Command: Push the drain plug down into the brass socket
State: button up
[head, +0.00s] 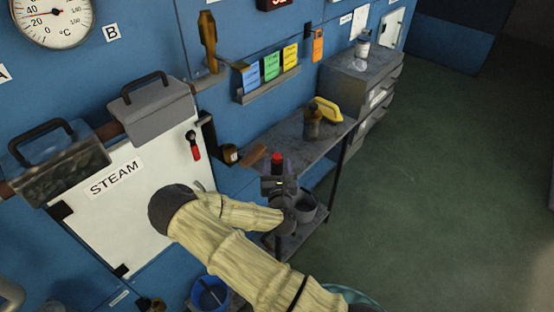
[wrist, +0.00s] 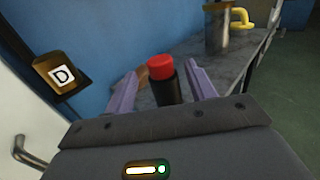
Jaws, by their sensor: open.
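A dark cylinder with a red cap, which looks like the drain plug (wrist: 161,69), stands upright between the fingers of my gripper (wrist: 164,75) in the wrist view. The red cap also shows in the head view (head: 277,158). My gripper (head: 278,180) is open, with a finger on each side of the plug; I cannot tell whether either touches it. The plug's lower part is hidden behind the gripper body. No brass socket can be made out for certain; a brass-coloured block marked D (wrist: 56,76) is at the wall to the left.
A grey bench (head: 330,135) runs along the blue wall, with a metal can (head: 312,123) and a yellow-handled item (head: 327,109) on it. The STEAM door (head: 125,205) with its red-ended lever (head: 195,150) is to the left. Open floor lies to the right.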

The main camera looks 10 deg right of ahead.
aim_at(277, 154)
jog(key=w, duration=0.1)
jog(key=w+p, duration=0.1)
jog(key=w, duration=0.1)
jog(key=w+d+p, duration=0.1)
jog(key=shift+w+r, duration=0.25)
jog(key=shift+w, duration=0.35)
jog(key=shift+f, duration=0.1)
jog(key=shift+c, duration=0.4)
jog(key=c, duration=1)
